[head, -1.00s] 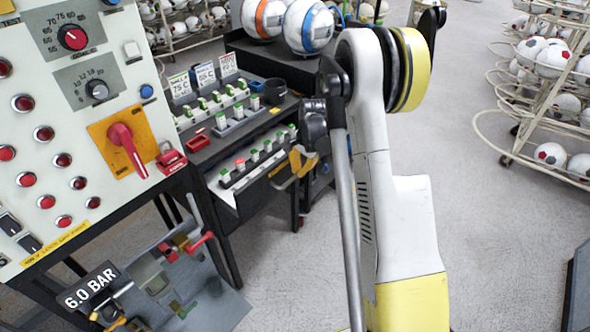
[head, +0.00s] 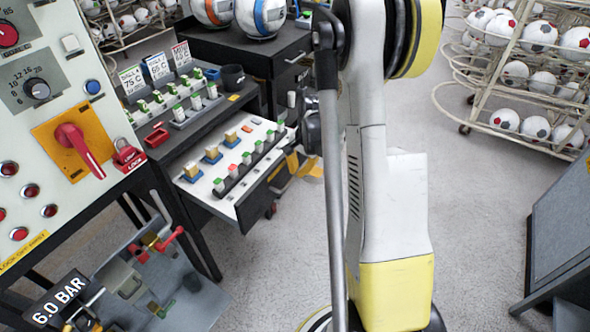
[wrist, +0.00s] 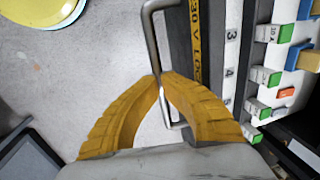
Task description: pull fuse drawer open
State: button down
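The fuse drawer (head: 243,203) is pulled well out from under the black bench in the head view. Its white tray holds a row of green- and red-topped fuses and several blue-and-tan blocks. In the wrist view, the drawer's dark front (wrist: 182,62) has a metal bar handle (wrist: 151,32). My gripper (wrist: 161,77) has its yellow fingertips together on the handle bar. In the head view, the gripper is mostly hidden behind my arm, with a little yellow showing at the drawer front.
A control panel (head: 40,120) with a red switch and padlock stands at the left. A grey cabinet (head: 562,225) stands at the right, and ball racks (head: 525,75) stand behind it.

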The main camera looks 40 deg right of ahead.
jog(key=c, duration=1.5)
grip_release()
jog(key=shift+f, duration=0.1)
jog(key=shift+o, duration=0.2)
notch_tip(320, 180, up, 12)
jog(key=s, duration=0.2)
jog(key=shift+d, duration=0.35)
